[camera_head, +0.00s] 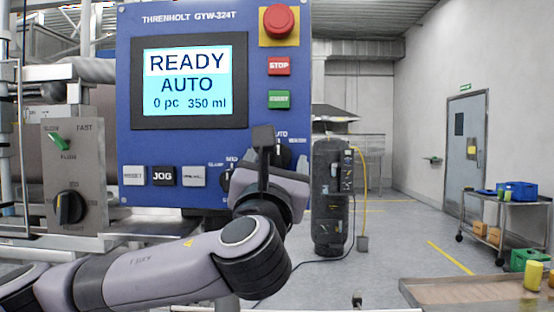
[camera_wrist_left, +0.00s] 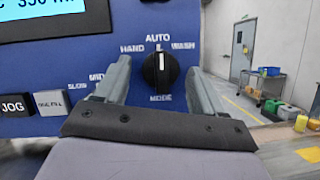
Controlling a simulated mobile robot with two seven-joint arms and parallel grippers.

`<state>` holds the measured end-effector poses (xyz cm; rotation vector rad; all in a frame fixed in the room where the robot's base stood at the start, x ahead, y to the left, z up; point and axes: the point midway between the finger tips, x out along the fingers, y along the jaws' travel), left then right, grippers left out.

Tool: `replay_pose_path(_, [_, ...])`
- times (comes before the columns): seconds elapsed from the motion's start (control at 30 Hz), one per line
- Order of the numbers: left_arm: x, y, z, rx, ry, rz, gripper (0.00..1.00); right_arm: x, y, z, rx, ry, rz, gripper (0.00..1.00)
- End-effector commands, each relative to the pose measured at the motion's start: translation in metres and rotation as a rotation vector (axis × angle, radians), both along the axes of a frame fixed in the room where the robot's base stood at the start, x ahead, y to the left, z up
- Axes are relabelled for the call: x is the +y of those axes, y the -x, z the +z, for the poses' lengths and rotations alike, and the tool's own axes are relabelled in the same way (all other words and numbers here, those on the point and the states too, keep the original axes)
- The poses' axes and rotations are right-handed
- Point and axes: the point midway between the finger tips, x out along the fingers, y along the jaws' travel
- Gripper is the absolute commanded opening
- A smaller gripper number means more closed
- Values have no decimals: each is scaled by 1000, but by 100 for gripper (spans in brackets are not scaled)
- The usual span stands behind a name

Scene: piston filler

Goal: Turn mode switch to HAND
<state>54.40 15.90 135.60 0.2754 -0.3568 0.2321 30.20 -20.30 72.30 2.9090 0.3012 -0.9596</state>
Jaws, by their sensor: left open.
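The blue control panel (camera_head: 180,20) shows READY, AUTO, 0 pc and 350 ml on its screen (camera_head: 188,82). In the left wrist view the mode switch (camera_wrist_left: 161,72) is a round black knob with a white pointer line. The line points up at AUTO, between HAND on the left and WASH on the right. My left gripper (camera_wrist_left: 158,66) is open, with one finger on each side of the knob as seen from the wrist; whether they touch it cannot be told. In the head view my left gripper (camera_head: 264,150) covers most of the switch. My right gripper is not in view.
A red emergency button (camera_head: 278,20), STOP button (camera_head: 279,66) and green button (camera_head: 279,99) lie above the switch. The JOG button (camera_head: 164,176) is to the left. A grey speed panel (camera_head: 85,150) stands further left. Open floor and a cart (camera_head: 505,215) lie right.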

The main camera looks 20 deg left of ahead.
Motion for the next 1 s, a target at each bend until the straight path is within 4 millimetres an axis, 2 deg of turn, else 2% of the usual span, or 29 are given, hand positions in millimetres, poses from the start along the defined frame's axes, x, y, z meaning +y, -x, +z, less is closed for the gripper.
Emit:
replay_pose_path(0.17, [0,0,0,0,0,0,69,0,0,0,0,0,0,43])
replay_pose_path(0.2, [0,0,0,0,0,0,66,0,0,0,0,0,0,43])
replay_pose_path(0.37, [0,0,0,0,1,0,14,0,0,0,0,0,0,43])
replay_pose_path(0.67, [-1,0,-2,-6,25,-1,13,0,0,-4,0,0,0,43])
replay_pose_path(1.0, [-3,-1,-5,-58,211,-1,13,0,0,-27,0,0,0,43])
